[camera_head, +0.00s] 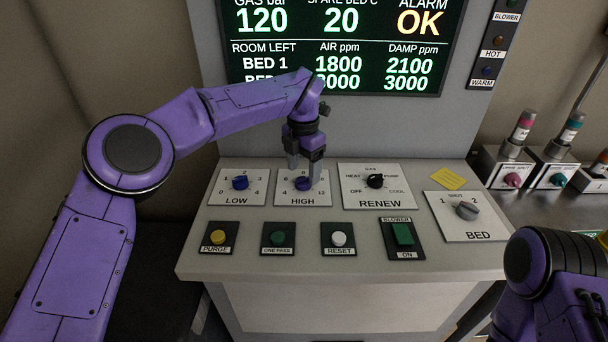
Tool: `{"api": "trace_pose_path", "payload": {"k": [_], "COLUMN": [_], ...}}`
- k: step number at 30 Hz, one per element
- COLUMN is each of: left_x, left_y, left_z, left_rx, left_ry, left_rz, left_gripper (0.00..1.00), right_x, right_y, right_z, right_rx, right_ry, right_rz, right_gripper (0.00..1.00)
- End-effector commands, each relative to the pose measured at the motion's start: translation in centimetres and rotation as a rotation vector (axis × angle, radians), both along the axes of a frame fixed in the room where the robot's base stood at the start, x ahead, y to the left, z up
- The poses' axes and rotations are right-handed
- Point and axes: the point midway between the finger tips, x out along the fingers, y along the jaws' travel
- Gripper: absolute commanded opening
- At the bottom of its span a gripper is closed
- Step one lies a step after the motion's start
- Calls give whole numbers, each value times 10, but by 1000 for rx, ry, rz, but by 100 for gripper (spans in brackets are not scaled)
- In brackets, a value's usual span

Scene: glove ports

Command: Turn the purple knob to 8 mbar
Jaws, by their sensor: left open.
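The purple knob (303,184) sits on the white plate marked HIGH (302,201), on the sloping console top. Its dial has small numbers, partly hidden by my gripper, so I cannot read where the knob points. My left gripper (304,173) is open and points down right at this knob, its fingers at the knob's back and sides. I cannot tell whether they touch it. My right arm shows at the lower right; its gripper is out of view.
A blue knob (240,182) marked LOW stands left, a black RENEW knob (375,181) right, and a grey BED knob (467,210) further right. The PURGE (218,237), ONE PASS (277,238), RESET (339,239) and BLOWER (403,234) controls line the front. A screen (340,45) stands behind.

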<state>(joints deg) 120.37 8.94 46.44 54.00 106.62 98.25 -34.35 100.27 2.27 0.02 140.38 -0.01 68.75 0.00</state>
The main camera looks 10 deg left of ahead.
Motion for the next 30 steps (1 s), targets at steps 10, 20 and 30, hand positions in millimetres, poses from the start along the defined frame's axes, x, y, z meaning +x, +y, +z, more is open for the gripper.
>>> {"api": "trace_pose_path", "payload": {"k": [10,20,30], "left_x": [-1,-1,-1], "left_y": [3,3,3], "left_z": [-28,-28,-29], "left_rx": [0,0,-1], "left_ry": [0,0,1], "left_rz": [5,5,46], "left_gripper": [69,13,13], "right_x": [0,0,0], "right_y": [0,0,0], "right_z": [4,4,1], "right_rx": [0,0,0], "right_ry": [0,0,0], "right_rz": [0,0,0], "right_gripper": [0,0,0]}}
